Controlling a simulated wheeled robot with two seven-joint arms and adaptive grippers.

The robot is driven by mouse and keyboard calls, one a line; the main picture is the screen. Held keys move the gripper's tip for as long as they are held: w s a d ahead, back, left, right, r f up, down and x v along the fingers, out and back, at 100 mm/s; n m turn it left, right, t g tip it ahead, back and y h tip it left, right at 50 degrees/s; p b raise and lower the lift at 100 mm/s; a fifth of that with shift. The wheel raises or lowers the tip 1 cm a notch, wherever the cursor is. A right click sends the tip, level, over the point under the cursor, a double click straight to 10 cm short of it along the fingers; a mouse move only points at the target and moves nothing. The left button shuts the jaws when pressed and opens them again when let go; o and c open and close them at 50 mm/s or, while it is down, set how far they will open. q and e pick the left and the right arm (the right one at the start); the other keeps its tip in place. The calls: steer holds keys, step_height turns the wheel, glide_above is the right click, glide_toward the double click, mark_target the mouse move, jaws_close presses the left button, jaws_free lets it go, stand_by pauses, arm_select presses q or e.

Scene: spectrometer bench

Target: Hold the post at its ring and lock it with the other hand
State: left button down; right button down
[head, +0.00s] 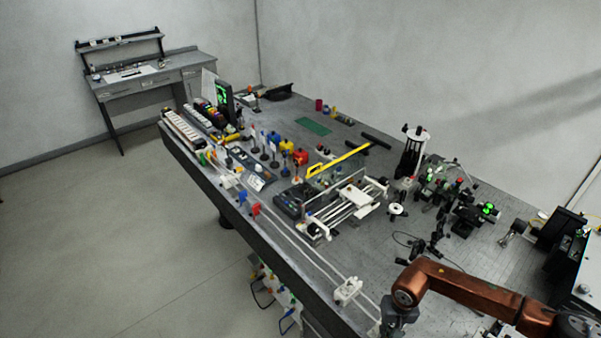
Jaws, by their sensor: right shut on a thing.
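My right arm, copper-coloured, comes in from the lower right corner. It ends in my grey right gripper (397,318) at the bottom edge, over the near side of the bench (455,262). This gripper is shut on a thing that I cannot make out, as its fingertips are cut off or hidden. I cannot pick out the post, its ring or its lock with certainty. My left gripper is not in view.
Black optical mounts (475,215) stand at the right. Bare bench shows around the mounts.

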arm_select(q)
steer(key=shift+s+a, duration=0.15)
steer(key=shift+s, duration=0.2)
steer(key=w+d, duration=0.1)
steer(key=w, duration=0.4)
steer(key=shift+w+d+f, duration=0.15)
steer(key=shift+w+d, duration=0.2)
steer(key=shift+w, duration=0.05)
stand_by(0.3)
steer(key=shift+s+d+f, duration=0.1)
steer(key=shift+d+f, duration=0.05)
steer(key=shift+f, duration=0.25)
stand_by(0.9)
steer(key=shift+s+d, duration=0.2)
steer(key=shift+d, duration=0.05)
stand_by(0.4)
